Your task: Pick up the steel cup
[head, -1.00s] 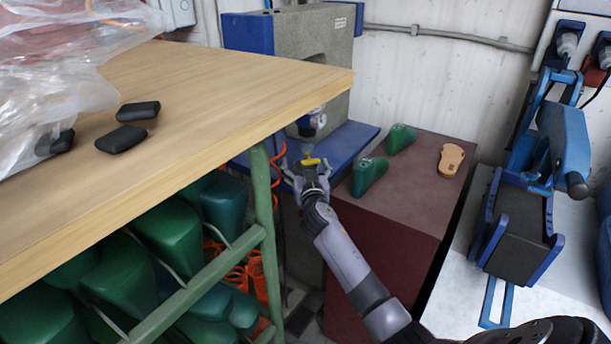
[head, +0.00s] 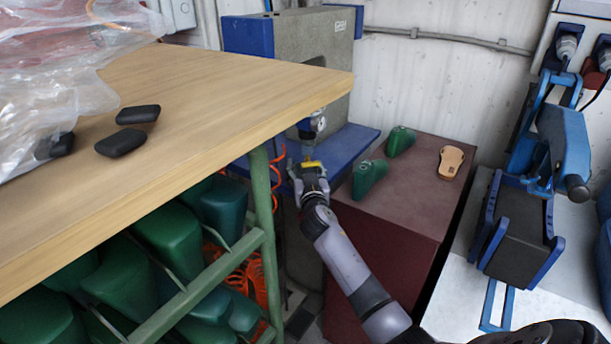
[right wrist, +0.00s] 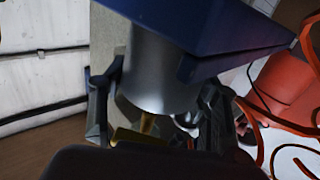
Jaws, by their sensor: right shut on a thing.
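The steel cup (right wrist: 158,75) is a smooth grey cylinder in the right wrist view, just below a blue edge. My right gripper (right wrist: 158,112) has a finger on each side of it and is shut on it. A yellow-brass piece shows below the cup between the fingers. In the head view my right gripper (head: 309,168) is beside the blue shelf of the grey machine, past the wooden table's corner. The cup is too small there to make out clearly. My left gripper is not in view.
The wooden table (head: 230,85) fills the left, with plastic wrap and black pads on it. The blue shelf (head: 352,140) is close to my right gripper. A dark red block (head: 425,185) carries green lasts and a tan sole. Orange coiled hose hangs near the green table leg.

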